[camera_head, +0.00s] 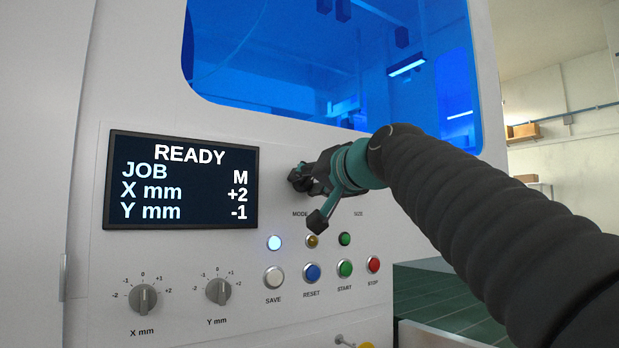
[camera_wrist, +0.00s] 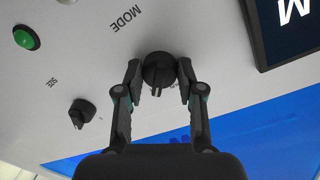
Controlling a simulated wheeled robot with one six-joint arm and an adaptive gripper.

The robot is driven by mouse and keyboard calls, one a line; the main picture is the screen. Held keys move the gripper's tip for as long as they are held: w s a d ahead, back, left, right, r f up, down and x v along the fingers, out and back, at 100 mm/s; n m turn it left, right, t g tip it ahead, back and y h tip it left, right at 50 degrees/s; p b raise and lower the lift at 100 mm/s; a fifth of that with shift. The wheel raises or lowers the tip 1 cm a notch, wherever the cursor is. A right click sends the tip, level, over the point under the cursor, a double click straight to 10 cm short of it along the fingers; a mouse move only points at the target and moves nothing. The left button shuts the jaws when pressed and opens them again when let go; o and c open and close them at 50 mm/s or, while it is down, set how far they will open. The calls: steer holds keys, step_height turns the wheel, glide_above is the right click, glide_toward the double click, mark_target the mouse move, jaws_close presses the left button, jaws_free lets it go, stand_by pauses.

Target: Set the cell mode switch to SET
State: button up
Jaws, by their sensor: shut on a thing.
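The mode switch is a dark round knob (camera_wrist: 159,75) above the MODE label on the white panel. In the wrist view, the two fingers of my gripper (camera_wrist: 158,80) stand on either side of the knob and are shut on it. In the head view, my gripper (camera_head: 303,180) is at the panel just right of the display and covers most of the knob. The display (camera_head: 182,181) reads READY, JOB M, X mm +2, Y mm -1. The knob's position marks cannot be read.
The SIZE knob (camera_wrist: 82,112) sits close beside my gripper. Below are several lamps and the SAVE (camera_head: 274,278), RESET (camera_head: 312,273), START (camera_head: 345,268) and STOP (camera_head: 374,264) buttons. The X dial (camera_head: 143,299) and Y dial (camera_head: 218,291) are lower left. A blue window (camera_head: 290,70) is above.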

steer(key=shift+r+m, duration=0.1)
steer(key=shift+m, duration=0.2)
steer(key=o, duration=1.1)
steer(key=shift+o, duration=0.2)
steer(key=v, duration=1.2)
steer(key=shift+w, duration=0.1)
